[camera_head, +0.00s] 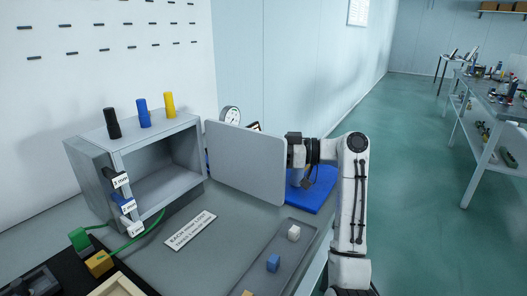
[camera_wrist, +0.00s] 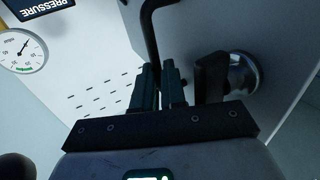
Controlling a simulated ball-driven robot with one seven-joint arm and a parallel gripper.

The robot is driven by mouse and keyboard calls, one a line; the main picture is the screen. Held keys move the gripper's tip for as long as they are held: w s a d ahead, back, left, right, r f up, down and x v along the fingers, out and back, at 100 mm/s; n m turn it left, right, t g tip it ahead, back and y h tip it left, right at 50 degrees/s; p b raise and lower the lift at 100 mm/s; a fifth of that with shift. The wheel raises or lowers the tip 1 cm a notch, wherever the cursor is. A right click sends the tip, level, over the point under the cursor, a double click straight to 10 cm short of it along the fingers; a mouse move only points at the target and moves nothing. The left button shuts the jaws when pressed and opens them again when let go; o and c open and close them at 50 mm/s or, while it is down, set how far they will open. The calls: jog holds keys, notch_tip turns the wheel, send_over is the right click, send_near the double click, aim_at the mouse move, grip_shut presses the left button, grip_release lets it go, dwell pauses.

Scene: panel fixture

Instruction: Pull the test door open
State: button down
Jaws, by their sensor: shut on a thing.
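The test door (camera_head: 245,160) is a flat grey panel. It stands swung wide open at the right of the grey box (camera_head: 88,180), whose inside is in plain view. My gripper is at the door's far right edge in the head view, its fingertips hidden behind the panel. In the wrist view my gripper (camera_wrist: 159,88) is shut on the black bar handle (camera_wrist: 150,35), which runs down between the fingers. The door's grey outer face (camera_wrist: 215,25) fills the upper right there. A round metal piece (camera_wrist: 243,73) sits on it beside the fingers.
Black, blue and yellow pegs (camera_head: 143,112) stand on the box. A gauge (camera_head: 230,115) is behind the door. A blue mat (camera_head: 318,190) lies below my wrist. A tray (camera_head: 262,285) with small blocks and a label plate (camera_head: 190,231) lie in front.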

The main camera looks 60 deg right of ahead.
jog(key=shift+w+a+r, duration=0.2)
jog(key=shift+w+r, duration=0.1)
jog(key=shift+r, duration=0.05)
jog(key=c, duration=1.2)
grip_release()
jog(key=shift+w+a, duration=0.1)
jog(key=shift+f, duration=0.1)
jog(key=v, duration=1.1)
jog(key=shift+w+f, duration=0.1)
jog(key=shift+c, duration=0.3)
